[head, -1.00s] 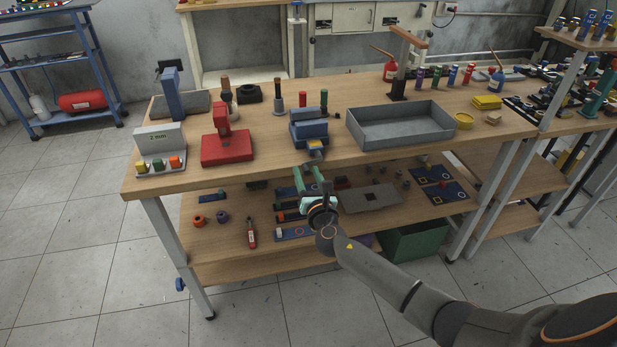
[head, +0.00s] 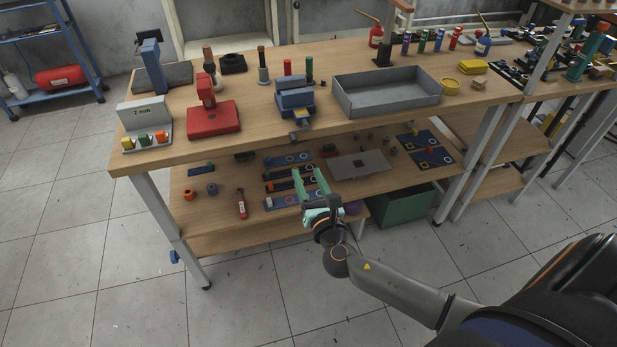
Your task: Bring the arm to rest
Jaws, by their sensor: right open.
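My right gripper (head: 310,180) is open, with two pale green fingers pointing up and away from me. Nothing shows between the fingers. It hangs in front of the workbench (head: 350,131), below the tabletop's front edge, and overlaps the lower shelf in the picture. My right arm comes in from the lower right. A blue vise (head: 295,103) stands on the tabletop above the gripper, clear of the fingers. My left gripper is out of the picture.
The tabletop holds a red press (head: 214,118), a grey tray (head: 387,92) and a 2 mm block stand (head: 145,124). The lower shelf (head: 222,225) carries a red bottle (head: 241,205), blue plates and small parts. A green bin (head: 402,205) sits underneath. The floor in front is clear.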

